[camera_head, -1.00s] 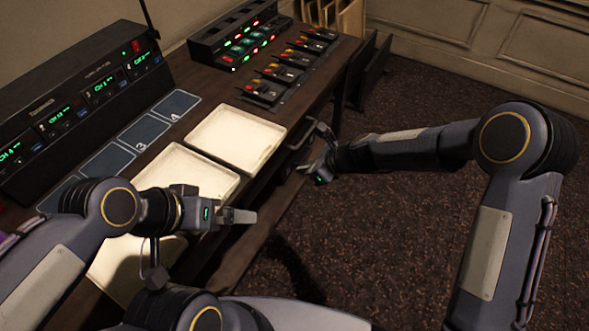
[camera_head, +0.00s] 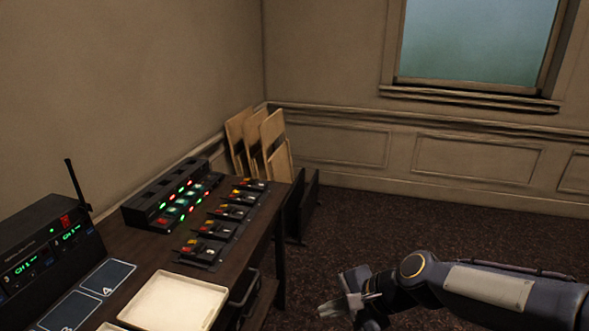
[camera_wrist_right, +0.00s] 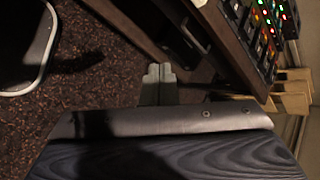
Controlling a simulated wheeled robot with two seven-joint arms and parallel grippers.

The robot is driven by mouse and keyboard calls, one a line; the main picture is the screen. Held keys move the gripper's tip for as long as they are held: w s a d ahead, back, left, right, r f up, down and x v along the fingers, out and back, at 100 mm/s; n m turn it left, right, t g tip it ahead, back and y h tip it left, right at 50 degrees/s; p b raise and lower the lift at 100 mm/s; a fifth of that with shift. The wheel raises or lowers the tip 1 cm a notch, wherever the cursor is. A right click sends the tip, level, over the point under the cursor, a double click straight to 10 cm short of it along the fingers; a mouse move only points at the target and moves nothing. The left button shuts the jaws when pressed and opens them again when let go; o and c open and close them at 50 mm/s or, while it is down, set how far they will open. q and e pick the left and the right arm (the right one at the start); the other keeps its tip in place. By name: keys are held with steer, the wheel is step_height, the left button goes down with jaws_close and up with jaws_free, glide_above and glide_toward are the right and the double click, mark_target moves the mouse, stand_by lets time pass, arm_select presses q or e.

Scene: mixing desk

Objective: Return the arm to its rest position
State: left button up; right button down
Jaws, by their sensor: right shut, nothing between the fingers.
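My right arm (camera_head: 490,290) comes in from the lower right in the head view. Its gripper (camera_head: 331,308) is over the dark floor, to the right of the desk and apart from it. In the right wrist view the two grey fingers (camera_wrist_right: 159,73) are together, with nothing between them. My left arm and gripper are out of the head view.
Folded wooden chairs (camera_head: 262,143) lean at the wall. Carpet (camera_head: 390,235) right of the desk is open.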

steer(key=s+d+r+n+t+h+p, duration=0.1)
steer(key=s+d+n+h, duration=0.1)
steer(key=s+d+n, duration=0.3)
steer(key=s+d+r+n+h+p, duration=0.1)
steer(key=s+d+n, duration=0.4)
steer(key=s, duration=0.9)
steer(key=d+r+h, duration=0.1)
steer(key=d, duration=0.2)
steer(key=shift+d+t, duration=0.25)
steer(key=shift+t, duration=0.15)
steer(key=shift+r, duration=0.1)
